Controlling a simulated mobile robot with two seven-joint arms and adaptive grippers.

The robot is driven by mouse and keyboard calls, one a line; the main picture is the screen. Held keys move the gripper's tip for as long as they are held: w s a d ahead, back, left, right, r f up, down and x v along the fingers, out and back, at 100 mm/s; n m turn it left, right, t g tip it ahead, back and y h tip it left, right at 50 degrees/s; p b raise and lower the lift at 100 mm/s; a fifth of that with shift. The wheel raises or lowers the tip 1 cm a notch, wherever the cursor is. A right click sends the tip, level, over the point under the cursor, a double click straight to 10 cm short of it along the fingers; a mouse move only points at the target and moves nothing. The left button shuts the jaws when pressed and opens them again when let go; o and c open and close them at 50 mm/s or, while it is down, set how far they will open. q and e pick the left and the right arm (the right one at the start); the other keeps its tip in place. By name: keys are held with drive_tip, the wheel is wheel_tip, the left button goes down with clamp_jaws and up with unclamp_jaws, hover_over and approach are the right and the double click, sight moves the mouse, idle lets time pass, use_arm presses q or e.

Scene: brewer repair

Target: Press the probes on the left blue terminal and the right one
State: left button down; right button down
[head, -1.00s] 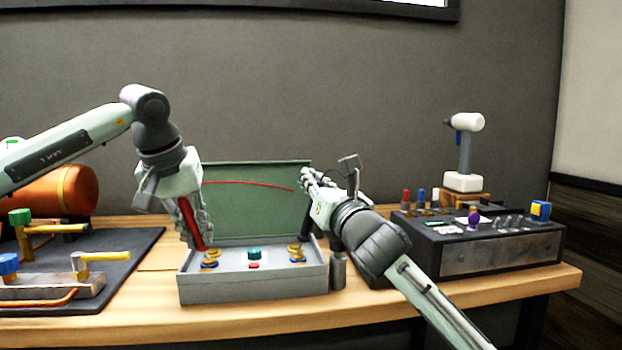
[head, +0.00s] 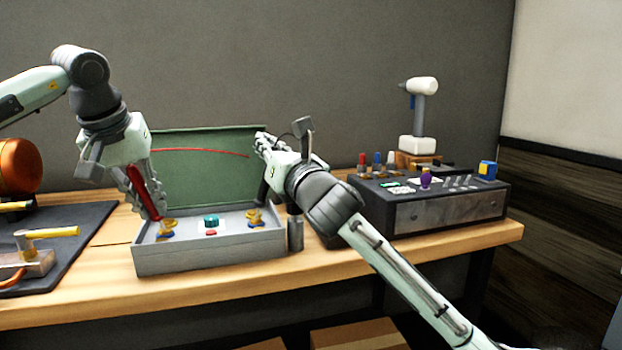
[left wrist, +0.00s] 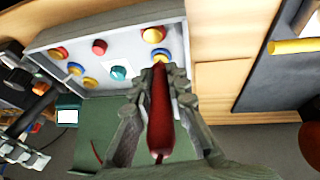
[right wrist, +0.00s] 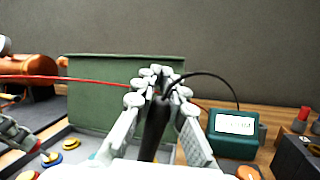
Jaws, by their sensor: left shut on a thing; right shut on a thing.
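The left blue terminal (head: 165,236) and the right blue terminal (head: 257,227) sit in an open grey box (head: 210,257), each near a yellow ring. My left gripper (head: 150,198) is shut on a red probe (left wrist: 160,115), pointing down at the left terminals. In the left wrist view its tip overlaps a blue-and-yellow terminal (left wrist: 158,56); contact is unclear. My right gripper (right wrist: 158,88) is shut on a black probe (right wrist: 154,132), which also shows in the head view (head: 263,191) beside the right terminals. Its tip is hidden in the right wrist view.
A teal meter (right wrist: 234,145) with a white screen stands right of the box. The green lid (head: 205,178) rises behind it. A teal knob (head: 211,220) lies between the terminal pairs. A dark tool case (head: 445,205) stands at right; a dark mat (head: 75,250) at left.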

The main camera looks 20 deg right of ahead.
drive_tip(key=shift+f, duration=0.1)
idle(0.3)
